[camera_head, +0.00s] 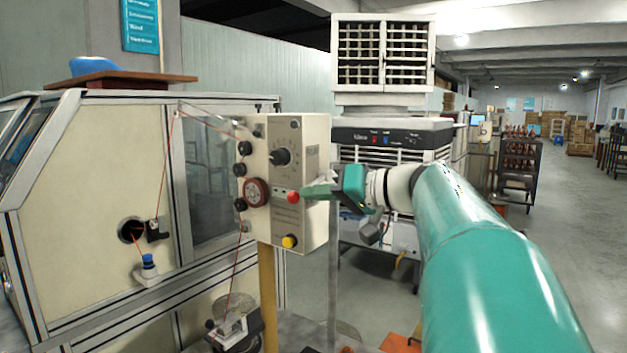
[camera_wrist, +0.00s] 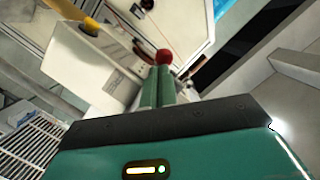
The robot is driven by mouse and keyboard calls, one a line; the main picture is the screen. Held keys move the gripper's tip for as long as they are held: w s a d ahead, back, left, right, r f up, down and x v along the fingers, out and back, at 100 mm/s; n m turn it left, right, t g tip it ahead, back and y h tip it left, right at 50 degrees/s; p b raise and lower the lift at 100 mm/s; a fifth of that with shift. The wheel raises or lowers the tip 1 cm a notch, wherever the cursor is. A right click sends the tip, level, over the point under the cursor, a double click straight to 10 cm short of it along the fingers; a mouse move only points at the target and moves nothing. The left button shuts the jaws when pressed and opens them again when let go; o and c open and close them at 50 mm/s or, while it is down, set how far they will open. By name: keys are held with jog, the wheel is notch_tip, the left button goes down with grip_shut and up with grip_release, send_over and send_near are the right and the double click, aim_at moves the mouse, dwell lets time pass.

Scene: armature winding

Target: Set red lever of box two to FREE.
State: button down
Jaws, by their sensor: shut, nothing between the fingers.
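A beige control box (camera_head: 312,160) stands on a yellow post in the middle of the head view; I cannot read a box number. Its red lever knob (camera_head: 293,197) sticks out low on the front face, and it also shows in the wrist view (camera_wrist: 164,56). My gripper (camera_head: 304,193) comes from the right, its green fingers shut together and empty. In the wrist view the fingertips (camera_wrist: 158,69) end right at the red knob, seemingly against it; whether they touch is unclear. The lever's position markings are too small to read.
The box also bears a black dial (camera_head: 280,157) above and a yellow knob (camera_head: 289,241) below. Thin red wire runs over rollers on its left side. A cream machine cabinet (camera_head: 90,190) stands left. A vented unit (camera_head: 390,140) stands behind. Open floor lies right.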

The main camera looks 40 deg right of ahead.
jog(key=shift+d+f+n, duration=0.1)
jog(key=shift+f+n, duration=0.65)
jog(key=shift+n, duration=0.05)
jog(key=v, duration=1.3)
jog(key=shift+s, duration=0.35)
jog(key=shift+r, duration=0.15)
jog(key=a+f+m+g+h, duration=0.1)
jog(key=a+f+g+h, duration=0.45)
jog(key=a+f, duration=1.6)
jog(key=s+a+f+n+g+h, duration=0.1)
jog(key=s+a+f+g, duration=0.2)
jog(key=a+f, duration=0.3)
notch_tip(320, 180, down, 4)
jog(key=shift+s+a+r+n, duration=0.25)
jog(key=shift+s+n, duration=0.05)
jog(key=shift+s, duration=0.1)
